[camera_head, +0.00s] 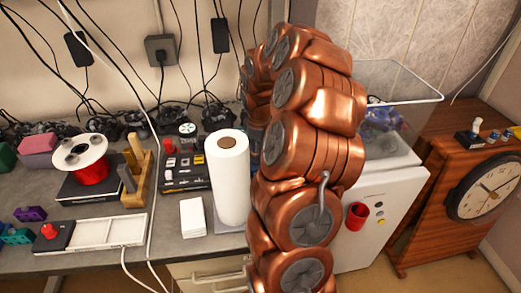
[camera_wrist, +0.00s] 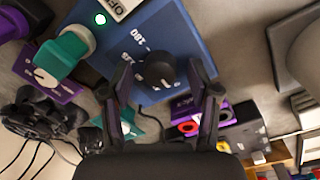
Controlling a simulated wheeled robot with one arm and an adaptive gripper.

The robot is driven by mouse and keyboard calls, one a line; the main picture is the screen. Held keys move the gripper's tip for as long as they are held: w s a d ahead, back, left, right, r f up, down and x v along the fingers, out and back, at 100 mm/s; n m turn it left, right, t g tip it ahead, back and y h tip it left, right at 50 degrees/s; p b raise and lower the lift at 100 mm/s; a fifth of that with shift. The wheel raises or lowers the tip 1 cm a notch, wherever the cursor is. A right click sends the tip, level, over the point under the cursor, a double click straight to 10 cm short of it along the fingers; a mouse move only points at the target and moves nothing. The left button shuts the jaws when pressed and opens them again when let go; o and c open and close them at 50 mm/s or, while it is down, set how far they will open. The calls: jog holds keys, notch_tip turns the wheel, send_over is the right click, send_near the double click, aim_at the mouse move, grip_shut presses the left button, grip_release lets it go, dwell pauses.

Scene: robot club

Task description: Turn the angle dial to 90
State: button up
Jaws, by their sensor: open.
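The black angle dial (camera_wrist: 157,70) shows in the wrist view on a blue panel (camera_wrist: 180,30), with white numbers beside it, one reading 180. A small pale mark shows on the dial, but I cannot tell what angle it points to. My gripper (camera_wrist: 162,75) is open, with one dark finger on each side of the dial. I cannot tell whether either finger touches it. In the head view my copper-coloured arm hides part of the bench, and neither the gripper nor the dial is visible there.
A game controller (camera_wrist: 38,112) is at lower left. In the head view, a paper roll (camera_head: 229,180) stands close beside my arm.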

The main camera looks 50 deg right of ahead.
jog(key=c, duration=1.2)
jog(key=shift+o, duration=0.2)
